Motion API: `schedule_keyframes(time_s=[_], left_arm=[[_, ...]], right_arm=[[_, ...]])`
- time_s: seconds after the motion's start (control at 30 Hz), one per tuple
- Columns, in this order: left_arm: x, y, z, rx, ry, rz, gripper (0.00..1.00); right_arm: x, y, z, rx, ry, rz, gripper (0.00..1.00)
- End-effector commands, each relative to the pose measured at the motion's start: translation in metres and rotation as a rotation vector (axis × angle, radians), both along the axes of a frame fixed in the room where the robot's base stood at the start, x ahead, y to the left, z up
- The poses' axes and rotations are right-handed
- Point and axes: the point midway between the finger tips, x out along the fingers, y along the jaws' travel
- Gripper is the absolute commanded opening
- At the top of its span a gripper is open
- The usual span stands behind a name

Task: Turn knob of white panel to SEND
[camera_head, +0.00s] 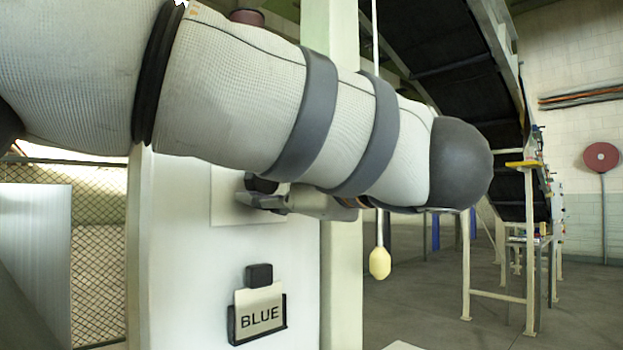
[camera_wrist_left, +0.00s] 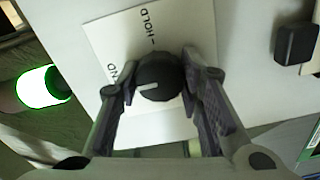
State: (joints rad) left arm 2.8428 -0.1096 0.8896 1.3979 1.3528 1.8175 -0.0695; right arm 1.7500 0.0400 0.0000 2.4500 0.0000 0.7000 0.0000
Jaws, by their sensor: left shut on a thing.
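The black round knob (camera_wrist_left: 158,75) sits on a white square plate (camera_wrist_left: 100,35) in the left wrist view. Its pale pointer line points to the left and slightly down in that view. The plate reads HOLD above the knob; another label at its left is partly covered by a finger, so I cannot read it whole. My left gripper (camera_wrist_left: 160,72) is shut on the knob, one finger at each side. In the head view the knob (camera_head: 261,184) shows partly below my arm, with the plate (camera_head: 230,208) around it. My right gripper is not in view.
A BLUE card in a black holder (camera_head: 257,316) is mounted below the plate. A yellow pull handle (camera_head: 380,263) hangs on a cord right of the post (camera_head: 342,270). A glowing green lamp (camera_wrist_left: 43,87) is at the left in the wrist view. Open floor lies right of the post.

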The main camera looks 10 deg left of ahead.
Motion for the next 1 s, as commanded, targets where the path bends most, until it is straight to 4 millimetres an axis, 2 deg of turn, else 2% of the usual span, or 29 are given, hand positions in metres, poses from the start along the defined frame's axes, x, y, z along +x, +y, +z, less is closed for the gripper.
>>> schedule_keyframes(time_s=[0.37,0.4,0.47,0.8,0.87,0.97,1.0], left_arm=[[0.0,0.001,0.002,-0.004,-0.008,0.0,0.06],[0.0,0.001,0.002,-0.004,-0.008,0.0,0.4],[0.0,0.001,0.002,-0.004,-0.008,0.0,0.54],[0.0,0.0,0.005,-0.004,-0.007,0.001,0.54],[0.0,0.0,0.015,-0.006,-0.008,0.002,0.54],[-0.001,0.0,0.041,-0.007,-0.015,0.002,0.54],[-0.001,0.001,0.053,-0.006,-0.017,0.002,0.57]], right_arm=[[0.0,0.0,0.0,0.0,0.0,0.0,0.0],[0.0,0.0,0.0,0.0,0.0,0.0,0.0],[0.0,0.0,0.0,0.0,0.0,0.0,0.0],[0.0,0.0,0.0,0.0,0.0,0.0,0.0],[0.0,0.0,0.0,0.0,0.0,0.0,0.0],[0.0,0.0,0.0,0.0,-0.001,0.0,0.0],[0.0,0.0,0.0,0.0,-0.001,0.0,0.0]])
